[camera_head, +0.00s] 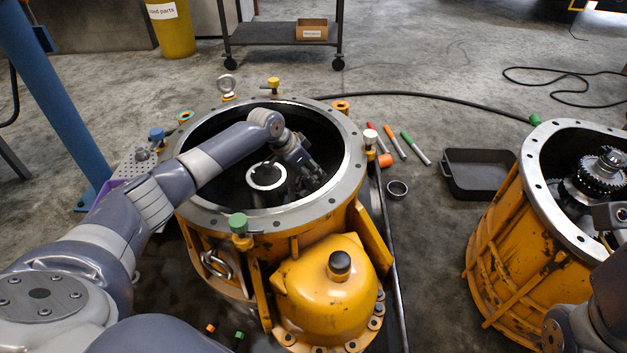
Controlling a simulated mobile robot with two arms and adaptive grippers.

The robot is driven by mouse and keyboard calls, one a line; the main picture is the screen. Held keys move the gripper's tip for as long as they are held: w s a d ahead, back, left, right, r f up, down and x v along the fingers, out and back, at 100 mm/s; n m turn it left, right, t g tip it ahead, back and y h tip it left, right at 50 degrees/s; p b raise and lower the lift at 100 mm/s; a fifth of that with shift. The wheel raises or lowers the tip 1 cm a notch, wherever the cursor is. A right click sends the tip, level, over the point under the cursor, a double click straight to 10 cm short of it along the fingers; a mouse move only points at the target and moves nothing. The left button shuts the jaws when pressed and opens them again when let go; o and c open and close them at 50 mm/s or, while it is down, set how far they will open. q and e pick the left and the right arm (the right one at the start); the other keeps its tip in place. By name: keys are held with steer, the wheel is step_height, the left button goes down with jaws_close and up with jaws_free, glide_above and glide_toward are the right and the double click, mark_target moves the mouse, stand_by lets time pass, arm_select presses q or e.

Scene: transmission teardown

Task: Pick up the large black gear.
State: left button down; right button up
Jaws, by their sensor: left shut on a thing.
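My left arm reaches over the rim of the left orange housing (300,218). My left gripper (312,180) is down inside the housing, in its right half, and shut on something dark. The held thing blends into the black interior, so I cannot tell its outline or whether it is the large black gear. A pale ring around a dark centre (267,177) shows to the left of the gripper. Dark toothed gears on a shaft (598,174) stand in the right orange housing (510,240). My right arm shows at lower right; its fingers are out of view.
A cart (280,35) and yellow bin (172,35) stand behind. A black cable (440,100) crosses the floor.

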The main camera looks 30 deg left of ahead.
arm_select(q)
steer(key=shift+s+f, duration=0.2)
steer(key=shift+f, duration=0.1)
